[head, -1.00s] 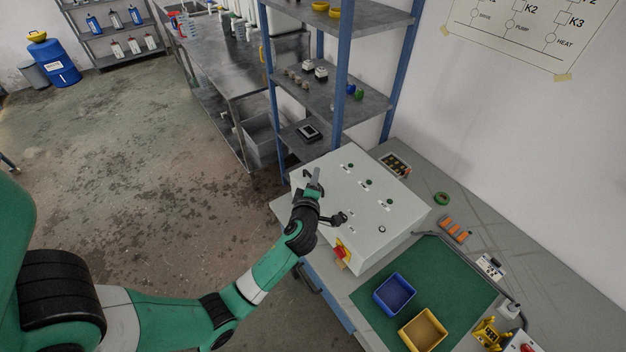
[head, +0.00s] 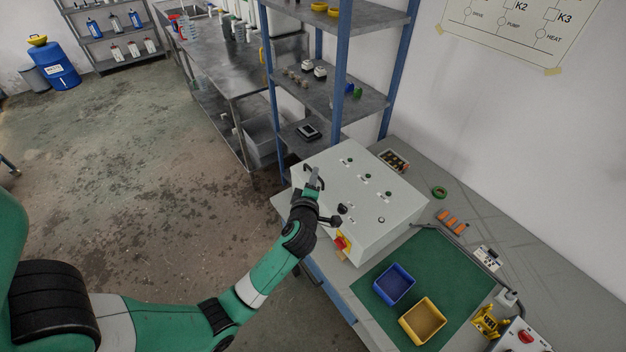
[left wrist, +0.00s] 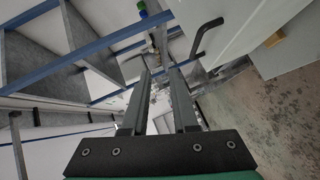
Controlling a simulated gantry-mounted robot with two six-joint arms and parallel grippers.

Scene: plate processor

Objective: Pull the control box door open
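The control box (head: 385,207) is a pale grey cabinet on the bench, with its knobbed door (head: 358,178) facing up and toward me. The door looks shut. A red and yellow switch (head: 342,243) sits at its lower corner. My left gripper (head: 315,176) is over the door's left edge, beside the dark handle (head: 307,168). In the left wrist view, the left gripper (left wrist: 160,72) has its fingers apart with nothing between them. The bent black handle (left wrist: 203,37) stands to the right of the fingers, outside the gap. My right gripper is not in view.
A blue bin (head: 394,284) and a yellow bin (head: 423,320) stand on a green mat (head: 447,262) in front of the box. A blue-framed shelf rack (head: 340,75) rises close behind it. Open floor (head: 130,180) lies to the left.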

